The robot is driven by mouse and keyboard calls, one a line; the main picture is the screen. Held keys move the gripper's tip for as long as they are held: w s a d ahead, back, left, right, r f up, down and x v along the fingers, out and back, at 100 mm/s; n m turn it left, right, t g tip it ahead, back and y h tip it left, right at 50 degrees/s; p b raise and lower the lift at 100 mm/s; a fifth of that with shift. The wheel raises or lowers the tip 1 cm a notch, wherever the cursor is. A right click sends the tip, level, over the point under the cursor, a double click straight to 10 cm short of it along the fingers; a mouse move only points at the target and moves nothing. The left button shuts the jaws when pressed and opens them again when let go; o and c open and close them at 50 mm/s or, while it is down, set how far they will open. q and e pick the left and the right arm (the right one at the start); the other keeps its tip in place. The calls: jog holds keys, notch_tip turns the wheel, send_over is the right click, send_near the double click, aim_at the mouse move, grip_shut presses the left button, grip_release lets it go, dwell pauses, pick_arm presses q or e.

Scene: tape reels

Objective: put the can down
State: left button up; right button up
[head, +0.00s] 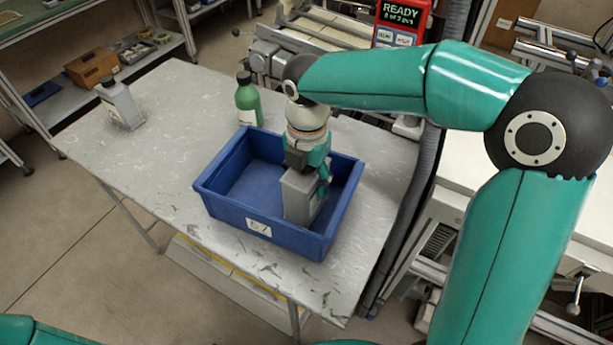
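A grey can (299,202) is inside the blue crate (222,205), in its right half, and looks roughly upright. My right gripper (310,172) points down over the crate and appears shut on the upper part of the can. One teal finger shows on the can's right side; the other finger is hidden. I cannot tell whether the can's base touches the crate floor. My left gripper is not in view.
The grey table (150,175) carries the crate. A green bottle (248,102) stands behind the crate, and another grey can (121,103) stands at the far left. The crate's left half is empty. A red display (402,22) is at the back.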

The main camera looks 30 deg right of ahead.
jog(key=o, duration=0.4)
jog(key=shift+r+p, duration=0.35)
jog(key=shift+r, duration=0.25)
notch_tip(320, 180, up, 12)
jog(key=shift+r+p, duration=0.1)
jog(key=shift+p, duration=0.55)
